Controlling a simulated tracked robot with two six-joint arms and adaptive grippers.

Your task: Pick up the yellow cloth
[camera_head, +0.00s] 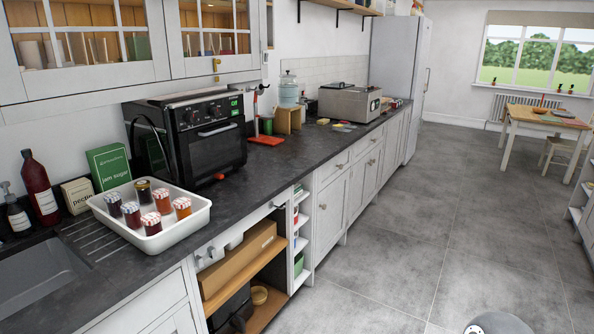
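A small yellow item (323,121) lies on the dark worktop in front of the grey steel machine. It is too small to tell whether it is the yellow cloth. No other clear yellow cloth shows. Neither of my grippers is in view; only parts of what look like my own arms show at the bottom edge.
A white tray (196,222) with several jam jars stands on the worktop (262,185) beside the sink (35,275). A black oven (205,132), a wooden block (288,120) and a steel machine (350,103) stand further back. The grey floor (430,215) at right is clear.

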